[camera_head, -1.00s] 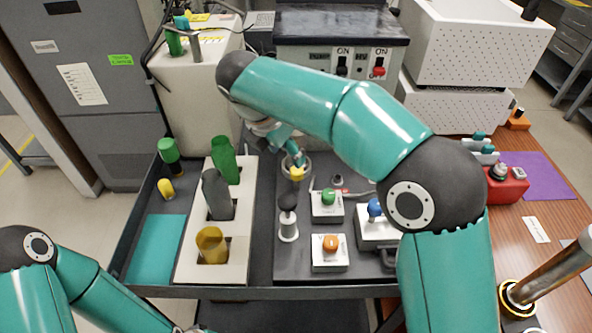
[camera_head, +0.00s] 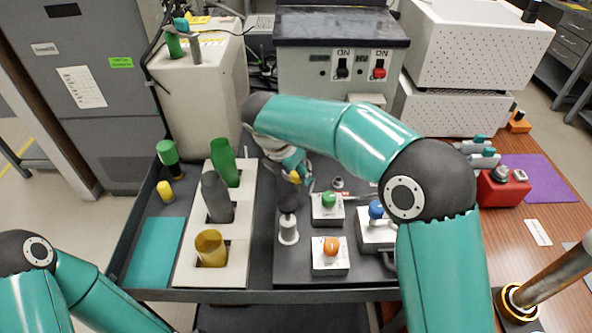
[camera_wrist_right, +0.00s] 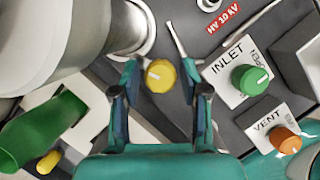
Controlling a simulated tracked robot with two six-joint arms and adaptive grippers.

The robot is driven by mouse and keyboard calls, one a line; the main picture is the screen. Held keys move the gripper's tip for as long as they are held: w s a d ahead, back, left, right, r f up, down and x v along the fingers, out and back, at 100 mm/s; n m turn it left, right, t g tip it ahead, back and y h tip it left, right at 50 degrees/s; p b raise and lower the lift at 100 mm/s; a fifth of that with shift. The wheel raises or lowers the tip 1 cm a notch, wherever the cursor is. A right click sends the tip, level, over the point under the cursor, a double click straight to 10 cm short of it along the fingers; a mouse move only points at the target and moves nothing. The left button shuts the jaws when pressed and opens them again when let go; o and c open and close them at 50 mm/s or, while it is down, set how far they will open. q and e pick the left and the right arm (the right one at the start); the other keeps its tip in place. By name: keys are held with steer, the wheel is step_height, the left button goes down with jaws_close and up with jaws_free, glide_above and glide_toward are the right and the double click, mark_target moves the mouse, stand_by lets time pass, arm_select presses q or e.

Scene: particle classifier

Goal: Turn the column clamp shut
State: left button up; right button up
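The yellow clamp knob (camera_wrist_right: 160,76) sits beside the base of a pale column (camera_wrist_right: 48,40) in the right wrist view. A light line runs across the knob's top. My right gripper (camera_wrist_right: 160,92) is open, with one finger on each side of the knob and visible gaps between. I cannot tell whether the fingertips reach down to its height. In the head view the knob (camera_head: 294,177) shows just below my right gripper (camera_head: 298,168), and my arm and wrist hide much of the column area. My left arm shows at lower left, but its gripper is out of frame.
The green INLET knob (camera_head: 329,199) and orange VENT knob (camera_head: 331,245) stand close to the right of the clamp. A black-topped lever (camera_head: 288,226) stands in front. A pale rack (camera_head: 183,265) with green, grey and amber bottles lies to the left.

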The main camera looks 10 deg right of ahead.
jaws_close()
steer(key=shift+r+p, duration=0.2)
steer(key=shift+p, duration=0.3)
steer(key=m+g+p, duration=0.1)
steer(key=m+p, duration=0.2)
steer(key=p, duration=0.1)
steer(key=shift+w+r+m+h+p, duration=0.1)
steer(key=shift+m+h+p, duration=0.2)
steer(key=shift+m+p, duration=0.1)
steer(key=shift+f+m, duration=0.2)
steer(key=shift+m, duration=0.1)
steer(key=shift+o, duration=2.1)
jaws_free()
